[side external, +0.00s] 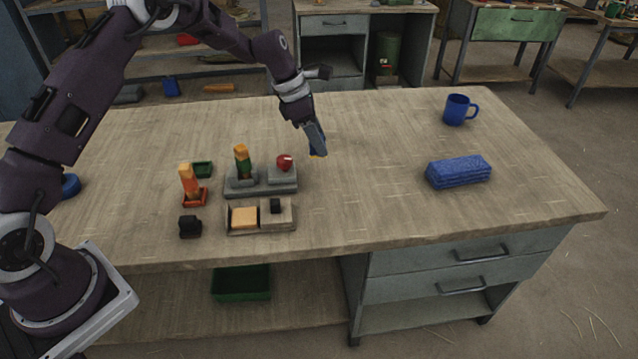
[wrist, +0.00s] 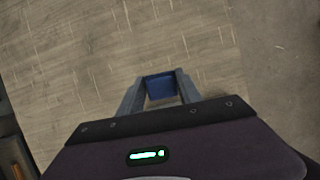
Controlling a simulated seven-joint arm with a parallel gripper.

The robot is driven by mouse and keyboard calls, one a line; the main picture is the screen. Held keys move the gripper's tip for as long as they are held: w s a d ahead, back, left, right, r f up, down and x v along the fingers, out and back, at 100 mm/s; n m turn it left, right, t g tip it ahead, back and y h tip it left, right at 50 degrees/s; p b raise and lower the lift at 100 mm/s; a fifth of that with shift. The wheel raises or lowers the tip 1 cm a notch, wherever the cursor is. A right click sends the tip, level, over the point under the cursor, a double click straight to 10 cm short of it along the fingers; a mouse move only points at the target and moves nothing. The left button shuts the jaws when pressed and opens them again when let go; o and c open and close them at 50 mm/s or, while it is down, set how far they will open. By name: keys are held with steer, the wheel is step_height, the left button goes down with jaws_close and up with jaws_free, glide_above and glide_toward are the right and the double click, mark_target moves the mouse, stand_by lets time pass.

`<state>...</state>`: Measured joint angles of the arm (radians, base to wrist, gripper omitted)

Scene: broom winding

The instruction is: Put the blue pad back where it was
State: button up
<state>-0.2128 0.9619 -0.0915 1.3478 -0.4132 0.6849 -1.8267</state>
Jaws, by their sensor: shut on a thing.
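My gripper (side external: 316,146) is shut on a small blue pad, held above the bare middle of the table. In the wrist view the blue pad (wrist: 161,87) sits between the two grey fingers of my gripper (wrist: 160,88). In the side view only a sliver of blue and a yellowish lower edge show at the fingertips; the fingers hide the rest. A grey two-part stand (side external: 261,184) lies to the left of the gripper, with an orange-and-green piece (side external: 242,161) and a red piece (side external: 285,162) on it. A grey tray (side external: 261,229) with a yellow-orange block (side external: 244,217) lies nearer the front.
A folded blue cloth (side external: 459,171) and a blue mug (side external: 459,110) are at right. The table between is clear.

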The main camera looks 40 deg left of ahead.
steer(key=shift+n, duration=0.3)
steer(key=f, duration=1)
steer(key=shift+w+d+f, duration=0.1)
steer(key=shift+w+d, duration=0.05)
steer(key=shift+d, duration=0.1)
steer(key=o, duration=1.3)
steer(key=shift+f, duration=0.15)
steer(key=v, duration=1.2)
